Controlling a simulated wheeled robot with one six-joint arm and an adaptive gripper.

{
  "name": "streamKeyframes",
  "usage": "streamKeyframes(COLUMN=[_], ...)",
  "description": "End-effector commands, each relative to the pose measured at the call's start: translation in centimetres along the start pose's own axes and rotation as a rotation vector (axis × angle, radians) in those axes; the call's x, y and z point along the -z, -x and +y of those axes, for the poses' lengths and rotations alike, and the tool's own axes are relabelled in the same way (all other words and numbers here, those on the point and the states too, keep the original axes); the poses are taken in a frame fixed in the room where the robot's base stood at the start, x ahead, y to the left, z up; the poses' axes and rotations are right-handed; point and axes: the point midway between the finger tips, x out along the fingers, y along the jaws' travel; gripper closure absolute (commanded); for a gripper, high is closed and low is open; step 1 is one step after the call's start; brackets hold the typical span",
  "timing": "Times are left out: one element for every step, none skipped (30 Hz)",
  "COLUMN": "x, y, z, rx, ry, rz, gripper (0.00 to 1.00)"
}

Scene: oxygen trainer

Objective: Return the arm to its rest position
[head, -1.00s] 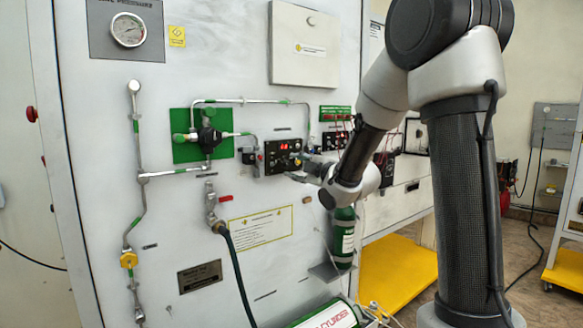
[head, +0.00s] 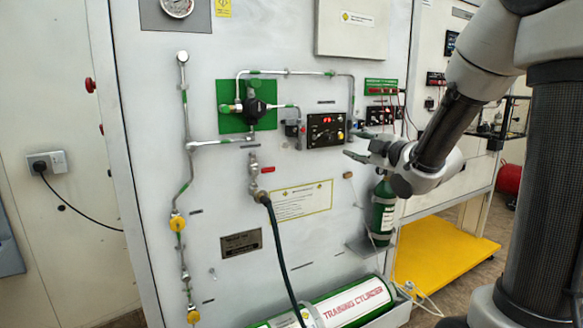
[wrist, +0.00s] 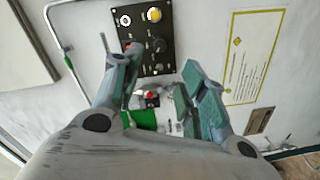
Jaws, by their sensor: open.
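My gripper (head: 358,145) is open and empty in the head view. It points left, just right of the black control panel (head: 326,130) with its lit red display. In the wrist view the two fingers of my gripper (wrist: 162,65) stand apart, with nothing between them. The control panel (wrist: 148,35) shows beyond the fingertips, with a white button and a yellow knob. One finger hides part of it. The fingers look clear of the panel, though the exact gap cannot be told. My arm is bent and reaches in from the right.
The white trainer wall carries pipes and a green regulator plate (head: 228,122). A hose (head: 275,240) hangs below the valve. A green bottle (head: 384,208) stands under my wrist. A training cylinder (head: 350,306) lies at the bottom front. A yellow platform (head: 445,252) is at the right.

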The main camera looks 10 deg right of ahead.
Motion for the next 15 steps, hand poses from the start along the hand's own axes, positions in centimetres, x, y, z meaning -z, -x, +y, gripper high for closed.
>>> streamKeyframes(x=[-0.4, -1.0, -2.0, -3.0, -4.2, -5.9, -7.2, -8.4, -9.6, -10.3, -10.7, -11.0, -11.0, -10.8, -10.3], y=[0.0, 0.1, 0.2, 0.5, 0.9, 1.7, 2.6, 3.7, 5.5, 7.0, 8.6, 10.8, 12.5, 14.2, 16.6], z=[-0.5, -1.1, -2.0, -2.9, -4.0, -5.7, -6.9, -7.9, -9.0, -9.8, -10.3, -11.1, -11.5, -11.9, -12.4], rx=[0.021, 0.043, 0.080, 0.113, 0.151, 0.204, 0.243, 0.277, 0.314, 0.338, 0.358, 0.380, 0.394, 0.406, 0.420], ry=[-0.029, -0.053, -0.095, -0.133, -0.178, -0.245, -0.301, -0.359, -0.437, -0.494, -0.551, -0.626, -0.682, -0.737, -0.809], rz=[-0.019, -0.042, -0.087, -0.134, -0.189, -0.278, -0.351, -0.429, -0.533, -0.610, -0.685, -0.782, -0.853, -0.921, -1.006], gripper=[0.58, 0.58, 0.58, 0.58, 0.58, 0.58, 0.58, 0.58, 0.58, 0.58, 0.58, 0.58, 0.58, 0.58, 0.58])
